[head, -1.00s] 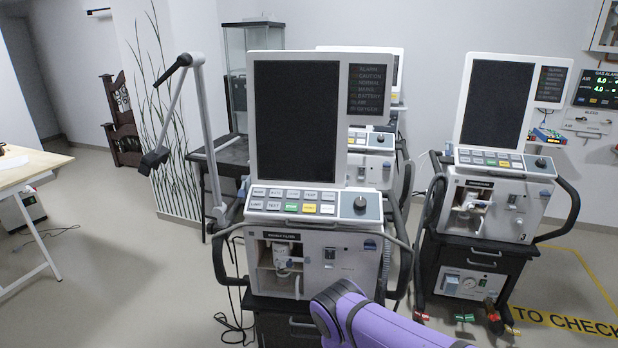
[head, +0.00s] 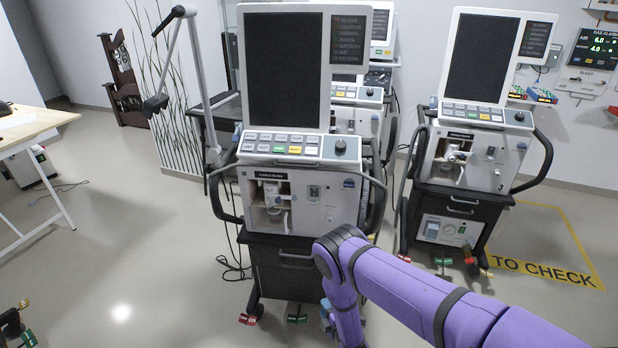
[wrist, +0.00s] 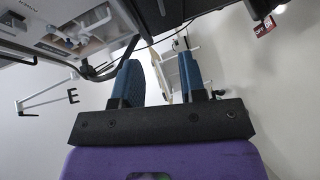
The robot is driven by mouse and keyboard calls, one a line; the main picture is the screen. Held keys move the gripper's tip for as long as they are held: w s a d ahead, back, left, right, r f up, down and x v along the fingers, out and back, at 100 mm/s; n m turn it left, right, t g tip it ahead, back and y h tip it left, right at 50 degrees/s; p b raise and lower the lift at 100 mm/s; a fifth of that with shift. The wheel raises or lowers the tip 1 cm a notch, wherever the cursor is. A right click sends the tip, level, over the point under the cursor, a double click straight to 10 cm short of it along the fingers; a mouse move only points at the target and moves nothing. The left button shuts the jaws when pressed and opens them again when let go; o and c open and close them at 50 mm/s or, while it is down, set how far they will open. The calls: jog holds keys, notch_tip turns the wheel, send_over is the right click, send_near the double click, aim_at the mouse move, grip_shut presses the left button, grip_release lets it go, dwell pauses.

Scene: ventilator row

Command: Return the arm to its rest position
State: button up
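My purple arm (head: 400,285) enters the head view at the lower right, bends in front of the nearest ventilator, and runs down past the bottom edge. My gripper is outside the head view. In the wrist view my gripper (wrist: 160,78) shows two blue fingers standing apart on a black bar, with nothing between them. Beyond the fingers are grey floor and a white table frame. The nearest ventilator (head: 282,70) stands upright on its dark cart (head: 282,272). Part of a ventilator also shows at the upper left of the wrist view (wrist: 75,30).
A second ventilator (head: 478,58) stands on a cart to the right, beside yellow floor marking (head: 545,268). Another ventilator (head: 357,112) is partly hidden behind the nearest one. A pale table (head: 30,130) is at the far left. The floor (head: 150,240) between table and carts is mostly clear.

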jog(key=w+r+m+g+h, duration=0.1)
jog(key=w+r+m+h, duration=0.15)
jog(key=w+r, duration=0.75)
jog(key=w+r+m+h, duration=0.1)
jog(key=w+r+m, duration=0.35)
jog(key=r, duration=1.05)
jog(key=d+r+m+g+h, duration=0.15)
jog(key=d+r, duration=0.25)
jog(key=r, duration=1)
jog(key=d+r+m+g, duration=0.1)
jog(key=d+r+m, duration=0.25)
jog(key=r, duration=1.05)
jog(key=s+d+r+m+g, duration=0.1)
jog(key=s+d+r+m, duration=0.1)
jog(key=s+d+r, duration=0.5)
jog(key=s+d+r+m+g, duration=0.2)
jog(key=s+d+r, duration=0.1)
jog(key=s+r, duration=0.8)
jog(key=s+d+r+m, duration=0.1)
jog(key=s+d+r, duration=0.1)
jog(key=s, duration=0.7)
jog(key=s+d+r+m+g+h, duration=0.1)
jog(key=s+d+m, duration=0.1)
jog(key=s, duration=0.7)
jog(key=s+d+r+m+g+h, duration=0.1)
jog(key=s+d+r+m, duration=0.1)
jog(key=s, duration=0.7)
jog(key=shift+s+d+r, duration=0.3)
jog(key=shift+s+d, duration=0.05)
jog(key=shift+d, duration=0.05)
